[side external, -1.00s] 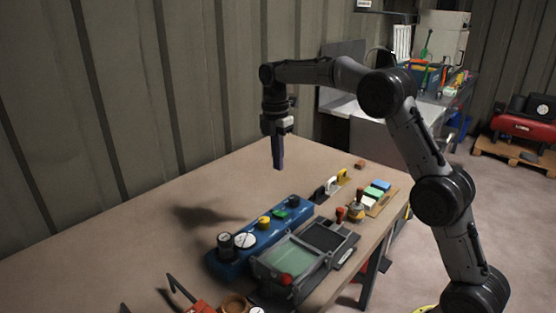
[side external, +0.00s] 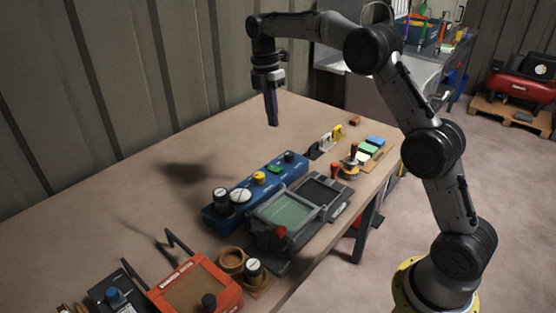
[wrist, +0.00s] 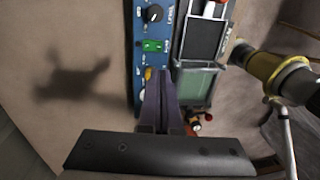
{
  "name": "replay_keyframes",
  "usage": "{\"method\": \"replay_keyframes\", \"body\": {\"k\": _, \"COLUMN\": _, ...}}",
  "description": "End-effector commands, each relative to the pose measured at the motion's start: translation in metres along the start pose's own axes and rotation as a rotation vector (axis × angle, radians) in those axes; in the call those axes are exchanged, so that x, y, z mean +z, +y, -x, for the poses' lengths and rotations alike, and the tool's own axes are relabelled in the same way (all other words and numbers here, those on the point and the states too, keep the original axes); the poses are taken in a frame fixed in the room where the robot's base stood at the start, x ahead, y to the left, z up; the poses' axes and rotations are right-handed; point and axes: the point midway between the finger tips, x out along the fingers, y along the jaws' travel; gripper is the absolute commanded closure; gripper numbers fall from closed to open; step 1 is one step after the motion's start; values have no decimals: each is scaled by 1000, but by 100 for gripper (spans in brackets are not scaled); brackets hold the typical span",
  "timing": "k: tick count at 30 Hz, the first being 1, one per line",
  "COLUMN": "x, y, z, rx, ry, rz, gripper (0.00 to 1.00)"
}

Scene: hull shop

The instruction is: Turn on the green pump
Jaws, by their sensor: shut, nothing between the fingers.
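A blue control panel (side external: 228,208) lies on the table, and the wrist view shows part of it (wrist: 138,30). A small green switch (side external: 275,169) sits on the panel between a yellow knob (side external: 258,178) and a black knob (side external: 289,157). The green switch also shows in the wrist view (wrist: 152,46), with white marks too small to read; I cannot tell its position. My gripper (side external: 272,123) is shut and empty, pointing down above the panel, clear of it. In the wrist view its fingertips (wrist: 164,72) partly cover the panel's lower part.
A grey device with a greenish screen (side external: 288,211) stands close beside the panel. An orange-red box (side external: 232,288) and a brown ring (side external: 231,258) lie nearer the camera. Coloured blocks (side external: 375,141) lie on the far right. The table left of the panel is clear.

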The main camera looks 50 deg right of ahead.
Motion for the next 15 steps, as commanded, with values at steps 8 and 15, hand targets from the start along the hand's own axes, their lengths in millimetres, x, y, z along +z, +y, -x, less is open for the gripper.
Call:
{"method": "replay_keyframes", "body": {"k": 8, "x": 0, "y": -1, "z": -44, "rx": -5, "ry": 1, "rz": -1, "gripper": 100}}
{"method": "replay_keyframes", "body": {"k": 15, "x": 0, "y": -1, "z": -91, "rx": -4, "ry": 1, "rz": -1, "gripper": 100}}
